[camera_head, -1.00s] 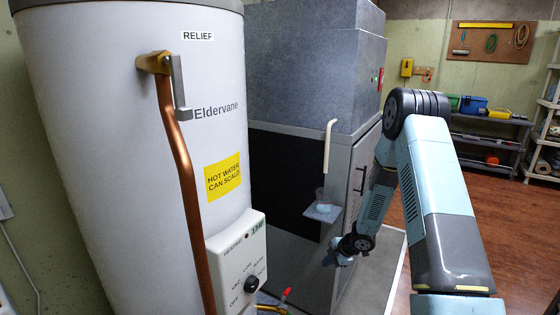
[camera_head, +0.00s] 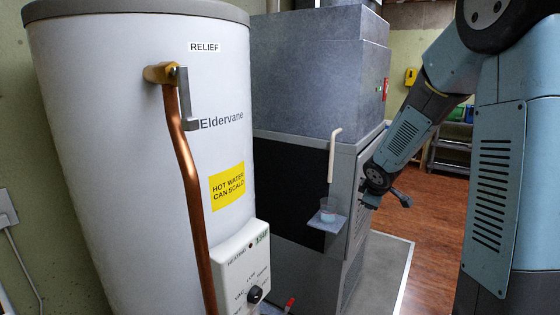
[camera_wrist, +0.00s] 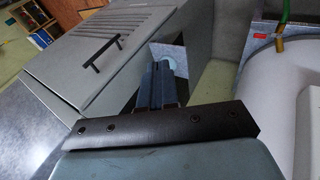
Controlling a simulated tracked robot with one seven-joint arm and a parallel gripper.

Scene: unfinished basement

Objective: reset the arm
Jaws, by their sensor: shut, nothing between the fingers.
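My gripper (camera_head: 371,198) hangs at the end of my arm, in front of the right side of the grey furnace cabinet (camera_head: 300,70). It is a little to the right of a small shelf (camera_head: 322,223) that holds a clear cup (camera_head: 329,208). In the wrist view my gripper's fingers (camera_wrist: 159,70) are together with nothing visible between them. Behind them is a pale round shape, perhaps the cup, partly hidden by the fingers. My upper arm fills the right of the head view.
A tall white water heater (camera_head: 130,120) with a copper relief pipe (camera_head: 187,190) stands at left. A pale drain tube (camera_head: 332,155) hangs above the cup. The cabinet door with a black handle (camera_wrist: 103,50) is close in the wrist view. Wood floor (camera_head: 437,215) lies open behind.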

